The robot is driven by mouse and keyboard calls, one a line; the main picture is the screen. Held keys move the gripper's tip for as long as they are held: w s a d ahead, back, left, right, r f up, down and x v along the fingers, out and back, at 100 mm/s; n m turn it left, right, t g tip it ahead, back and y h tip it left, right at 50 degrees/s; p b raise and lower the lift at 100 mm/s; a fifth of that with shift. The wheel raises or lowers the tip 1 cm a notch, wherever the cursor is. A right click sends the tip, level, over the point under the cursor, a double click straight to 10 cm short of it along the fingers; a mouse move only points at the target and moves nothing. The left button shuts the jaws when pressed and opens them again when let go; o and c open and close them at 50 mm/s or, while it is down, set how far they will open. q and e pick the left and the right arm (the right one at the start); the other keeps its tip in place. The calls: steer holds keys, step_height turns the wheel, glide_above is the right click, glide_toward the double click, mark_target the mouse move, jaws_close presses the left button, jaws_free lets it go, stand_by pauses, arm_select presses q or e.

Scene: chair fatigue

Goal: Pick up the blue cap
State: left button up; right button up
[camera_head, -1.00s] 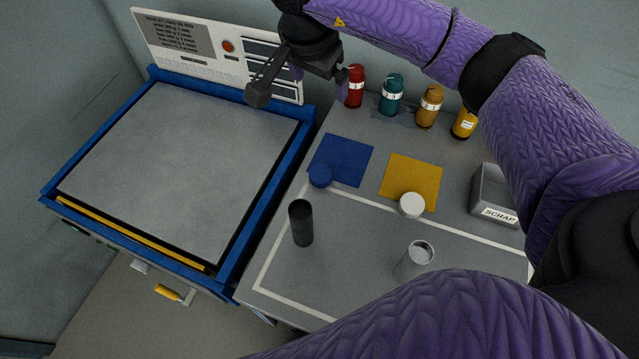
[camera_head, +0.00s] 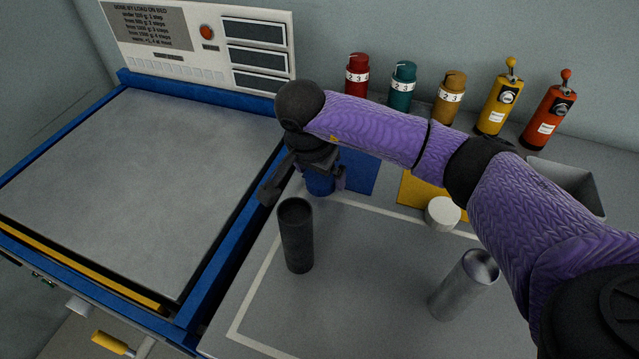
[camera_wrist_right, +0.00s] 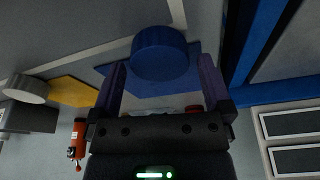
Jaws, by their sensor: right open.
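The blue cap (camera_head: 319,184) is a short round cylinder at the front edge of a blue square mat (camera_head: 359,172). My right gripper (camera_head: 306,183) is open above it, pointing down, and partly hides the cap in the head view. In the right wrist view the cap (camera_wrist_right: 159,52) shows whole, just past the fingertips and roughly centred between them. Whether the fingers reach down beside it I cannot tell. Nothing is held. My left gripper is not in view.
A dark open cylinder (camera_head: 296,236) stands close in front of the gripper. A white cap (camera_head: 442,213) sits by the yellow mat (camera_head: 418,190), and a silver cylinder (camera_head: 464,285) stands to the right. The blue-framed platform (camera_head: 150,180) is at left. Several coloured canisters line the back.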

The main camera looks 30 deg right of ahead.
mark_target(320, 177)
steer(key=shift+d+f, duration=0.1)
steer(key=shift+f, duration=0.35)
steer(key=shift+r, duration=0.1)
steer(key=c, duration=1)
steer(key=shift+c, duration=0.2)
arm_select(q)
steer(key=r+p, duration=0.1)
steer(key=p, duration=0.1)
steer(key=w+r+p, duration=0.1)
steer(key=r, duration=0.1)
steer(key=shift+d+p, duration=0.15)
steer(key=shift+p, duration=0.25)
arm_select(e)
step_height(320, 177, up, 10)
